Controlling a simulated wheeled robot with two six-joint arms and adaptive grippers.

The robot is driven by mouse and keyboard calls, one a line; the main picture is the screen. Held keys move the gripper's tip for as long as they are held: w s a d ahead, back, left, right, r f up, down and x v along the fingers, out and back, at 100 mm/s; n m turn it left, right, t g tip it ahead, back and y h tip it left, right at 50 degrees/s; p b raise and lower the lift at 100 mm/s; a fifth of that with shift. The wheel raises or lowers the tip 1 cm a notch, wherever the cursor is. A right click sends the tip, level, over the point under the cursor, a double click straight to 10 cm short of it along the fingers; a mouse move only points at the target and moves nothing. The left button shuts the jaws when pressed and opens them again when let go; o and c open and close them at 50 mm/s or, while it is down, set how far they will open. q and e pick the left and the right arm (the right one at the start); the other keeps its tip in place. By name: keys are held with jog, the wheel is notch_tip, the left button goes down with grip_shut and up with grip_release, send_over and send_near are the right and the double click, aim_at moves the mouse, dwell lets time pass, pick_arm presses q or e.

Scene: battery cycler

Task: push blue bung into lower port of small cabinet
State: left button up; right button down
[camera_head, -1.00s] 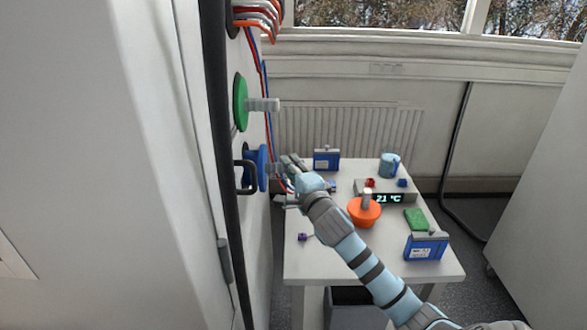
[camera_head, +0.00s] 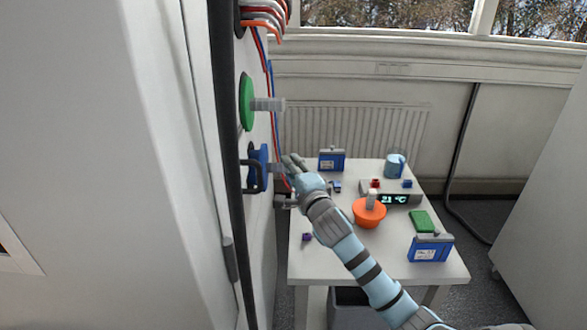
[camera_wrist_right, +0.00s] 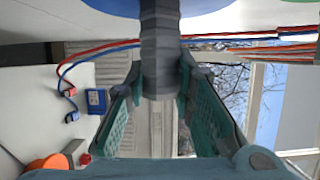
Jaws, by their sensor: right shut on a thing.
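The blue bung (camera_head: 263,166) is at the lower port of the small cabinet (camera_head: 261,255), its disc facing the cabinet side and its grey stem pointing right. My right gripper (camera_head: 286,168) is shut on that stem. In the right wrist view the grey stem (camera_wrist_right: 160,55) runs between the two teal finger pads, and the blue disc (camera_wrist_right: 130,6) shows at the top edge. I cannot tell how deep the bung sits, as its disc hides the port opening. My left gripper is not in view.
A green bung (camera_head: 246,103) sits above on the cabinet side. Red and blue cables (camera_head: 271,95) hang just behind. The white table (camera_head: 338,262) holds an orange bung (camera_head: 369,214), a display box and blue batteries.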

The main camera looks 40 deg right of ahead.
jog(key=shift+w+a, duration=0.75)
jog(key=shift+a, duration=0.25)
dwell(0.7)
grip_release()
dwell(0.5)
jog(key=shift+s, duration=0.1)
jog(key=shift+p+v, duration=0.55)
jog(key=shift+v, duration=2.2)
jog(key=v, duration=0.5)
jog(key=shift+s+a, duration=0.15)
